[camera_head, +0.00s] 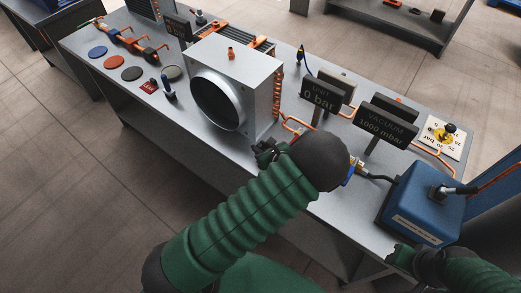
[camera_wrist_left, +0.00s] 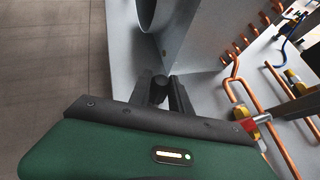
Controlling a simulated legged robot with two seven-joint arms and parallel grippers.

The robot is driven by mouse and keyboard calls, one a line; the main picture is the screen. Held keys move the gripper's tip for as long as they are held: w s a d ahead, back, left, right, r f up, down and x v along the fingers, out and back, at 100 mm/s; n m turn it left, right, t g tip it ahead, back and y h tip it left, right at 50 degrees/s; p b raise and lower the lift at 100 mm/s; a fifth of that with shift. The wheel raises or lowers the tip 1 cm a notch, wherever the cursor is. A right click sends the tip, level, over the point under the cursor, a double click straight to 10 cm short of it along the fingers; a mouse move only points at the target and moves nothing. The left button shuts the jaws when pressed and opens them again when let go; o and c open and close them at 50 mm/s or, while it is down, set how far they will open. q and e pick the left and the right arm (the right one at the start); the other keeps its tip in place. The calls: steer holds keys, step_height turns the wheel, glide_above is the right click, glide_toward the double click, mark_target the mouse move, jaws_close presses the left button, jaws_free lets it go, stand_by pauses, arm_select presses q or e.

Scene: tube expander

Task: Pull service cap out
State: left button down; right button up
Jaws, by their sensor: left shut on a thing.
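My left gripper (camera_head: 266,151) is at the front of the table, just right of the large grey box unit (camera_head: 257,92) with the round duct opening. In the left wrist view the two dark fingers of this gripper (camera_wrist_left: 163,88) are closed around a small dark round piece (camera_wrist_left: 160,80), which looks like the service cap. Fingers hide most of it, and I cannot tell whether it is still seated. In the head view my left wrist hides the cap. My right gripper (camera_head: 403,257) is low at the right beside the blue box, its jaws unclear.
The blue box (camera_head: 422,203) with a hose stands at the right front. Black signs reading 0 bar (camera_head: 318,100) and VACUUM 1000 mbar (camera_head: 384,123) stand behind my left wrist. Copper pipes (camera_wrist_left: 277,100) run right of the gripper. Coloured discs (camera_head: 114,62) lie at the left.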

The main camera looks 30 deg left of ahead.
arm_select(q)
steer(key=shift+w+r+p, duration=0.1)
steer(key=shift+r+p, duration=0.65)
steer(key=shift+r, duration=0.15)
steer(key=shift+r+p, duration=1.05)
steer(key=shift+r, duration=0.35)
